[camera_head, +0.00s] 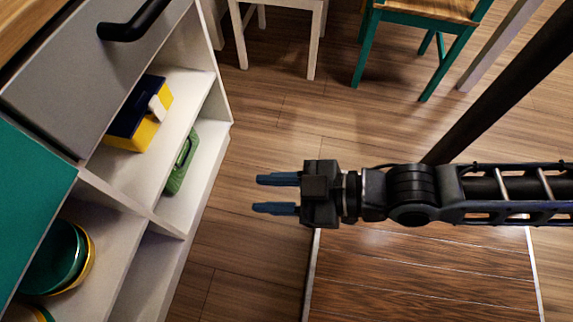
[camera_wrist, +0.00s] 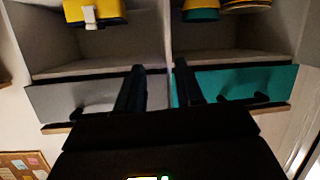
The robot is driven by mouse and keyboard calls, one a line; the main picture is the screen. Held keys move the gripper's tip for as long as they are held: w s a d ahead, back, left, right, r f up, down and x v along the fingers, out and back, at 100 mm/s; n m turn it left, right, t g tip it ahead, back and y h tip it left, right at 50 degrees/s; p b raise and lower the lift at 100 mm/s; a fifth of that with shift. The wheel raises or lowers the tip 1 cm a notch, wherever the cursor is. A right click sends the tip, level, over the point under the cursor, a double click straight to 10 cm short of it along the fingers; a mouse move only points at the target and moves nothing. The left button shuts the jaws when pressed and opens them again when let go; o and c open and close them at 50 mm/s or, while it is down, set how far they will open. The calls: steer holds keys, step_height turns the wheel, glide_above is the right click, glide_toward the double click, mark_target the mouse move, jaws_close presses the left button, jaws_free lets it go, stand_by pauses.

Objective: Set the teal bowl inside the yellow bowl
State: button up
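A teal bowl (camera_head: 52,262) is in the open compartment under the teal drawer front, partly cut off by the cabinet. A yellow rim (camera_head: 90,262) shows right against it; I cannot tell whether the teal bowl is nested in it. In the wrist view, which looks upside down, teal (camera_wrist: 201,15) and yellow (camera_wrist: 248,6) dishware shows at the top edge, mostly cropped. My gripper (camera_head: 277,194) is open and empty, over the floor to the right of the cabinet, apart from the bowls. Its fingers (camera_wrist: 158,75) point at the cabinet's drawer fronts.
A yellow and blue toolbox (camera_head: 142,118) and a green case (camera_head: 182,163) are on the neighbouring shelves. The grey drawer (camera_head: 88,75) has a black handle. Another green and yellow rim (camera_head: 35,313) shows at the lower left. Floor between gripper and cabinet is clear; chairs stand behind.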

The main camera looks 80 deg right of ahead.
steer(key=s+d+r+m, duration=0.1)
steer(key=s+r+m, duration=0.1)
steer(key=s+r, duration=0.4)
steer(key=shift+d+r+h, duration=0.15)
steer(key=shift+r+h, duration=0.25)
steer(key=shift+r, duration=0.1)
steer(key=shift+s+r, duration=0.1)
steer(key=shift+r, duration=0.05)
